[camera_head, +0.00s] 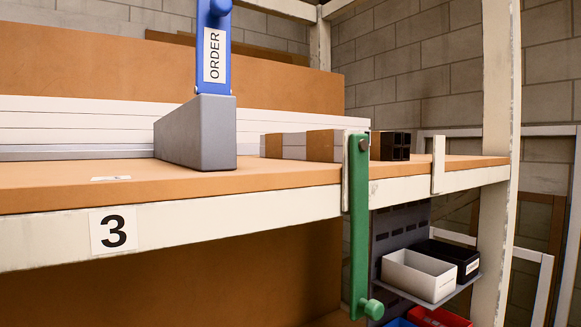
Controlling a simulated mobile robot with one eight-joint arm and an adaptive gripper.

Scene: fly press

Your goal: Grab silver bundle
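Long whitish-silver strips (60,123) are also stacked along the back of the shelf at left. My gripper is not in view.
A grey block (208,135) with a blue upright (213,50) labelled ORDER stands on the shelf (250,181). The green bar (358,225) with a knob hangs before the front edge. A white clip (438,165) sits on that edge. White (418,275) and black (453,258) bins stand lower right.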

